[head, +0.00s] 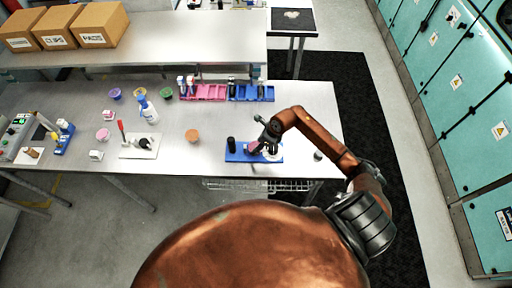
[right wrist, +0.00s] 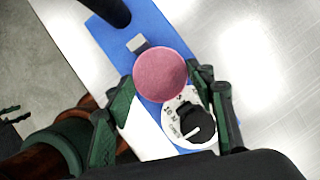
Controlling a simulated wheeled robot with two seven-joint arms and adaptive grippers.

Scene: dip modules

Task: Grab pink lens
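The pink lens (right wrist: 160,74) is a round, flat-topped disc in the middle of the right wrist view. It also shows in the head view (head: 253,147), over the blue board (head: 236,153). In the head view my right gripper (head: 262,145) hangs over the board. The lens covers part of a white dial plate with a black knob (right wrist: 196,126); whether it touches the board is hidden. My left gripper is not in view.
A black cylinder (head: 231,143) stands at the board's left end. An orange round piece (head: 192,135) lies left of the board. A white bottle (head: 149,112) and pink and blue racks (head: 250,93) stand further back. The table (head: 215,120) between them is clear.

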